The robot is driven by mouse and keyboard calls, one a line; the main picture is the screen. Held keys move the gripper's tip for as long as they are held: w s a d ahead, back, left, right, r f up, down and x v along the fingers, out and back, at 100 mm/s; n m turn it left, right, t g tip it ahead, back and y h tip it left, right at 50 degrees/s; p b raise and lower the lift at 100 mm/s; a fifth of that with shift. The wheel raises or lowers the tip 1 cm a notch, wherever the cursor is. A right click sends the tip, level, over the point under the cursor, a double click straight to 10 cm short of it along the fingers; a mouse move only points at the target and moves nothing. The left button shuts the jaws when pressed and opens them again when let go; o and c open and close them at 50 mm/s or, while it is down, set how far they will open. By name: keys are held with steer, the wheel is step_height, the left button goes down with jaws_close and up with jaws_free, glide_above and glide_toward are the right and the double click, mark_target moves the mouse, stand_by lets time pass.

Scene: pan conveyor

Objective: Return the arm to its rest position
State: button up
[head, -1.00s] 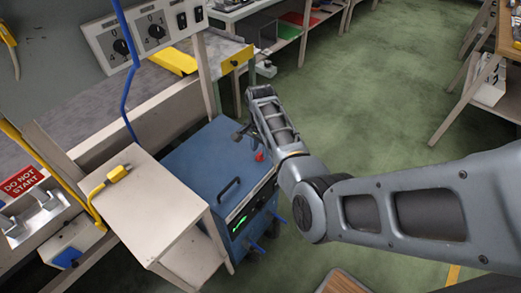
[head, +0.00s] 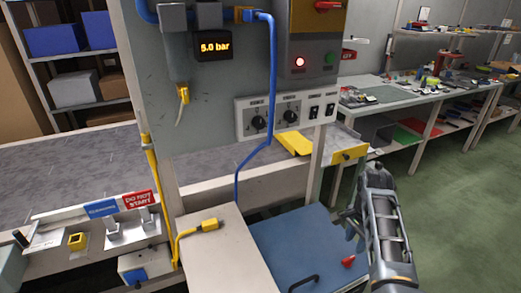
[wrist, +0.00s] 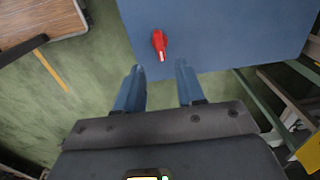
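My arm (head: 385,235) rises at the lower right of the head view, folded beside the blue cabinet. My gripper (head: 353,218) is at its upper end, seen partly from the side. In the wrist view my gripper (wrist: 158,90) shows two blue fingers well apart with nothing between them. The fingertips point toward the edge of the blue cabinet top (wrist: 215,30). A red handle (wrist: 159,45) on that top lies just beyond the fingertips, not held.
A white side table (head: 225,255) with a yellow plug stands left of the blue cabinet (head: 300,245). The control panel (head: 285,115) and conveyor stand behind. Workbenches (head: 420,95) line the back right. Green floor (head: 465,205) is open at the right.

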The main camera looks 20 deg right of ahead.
steer(key=s+a+f+n+t+h, duration=0.1)
steer(key=s+f+n+t+h, duration=0.2)
steer(key=s, duration=0.4)
steer(key=s+a+f+n+t+h, duration=0.1)
steer(key=s+f+n, duration=0.35)
steer(key=s, duration=0.25)
steer(key=s+a+r+n+t, duration=0.2)
steer(key=s+a+n+t, duration=0.15)
steer(key=s, duration=0.25)
steer(key=s+a+r+n+t+y, duration=0.1)
steer(key=s+a+r+n+t, duration=0.1)
steer(key=s+a+r, duration=0.3)
steer(key=s+a+r+n+t+y, duration=0.1)
steer(key=s+a+r, duration=0.5)
steer(key=r, duration=0.6)
steer(key=s+a+r+n+t+y, duration=0.2)
steer(key=s+a+r, duration=0.4)
steer(key=r, duration=0.3)
steer(key=shift+s+a+r+n+t, duration=0.2)
steer(key=shift+s+n+t, duration=0.1)
steer(key=shift+n+t, duration=0.8)
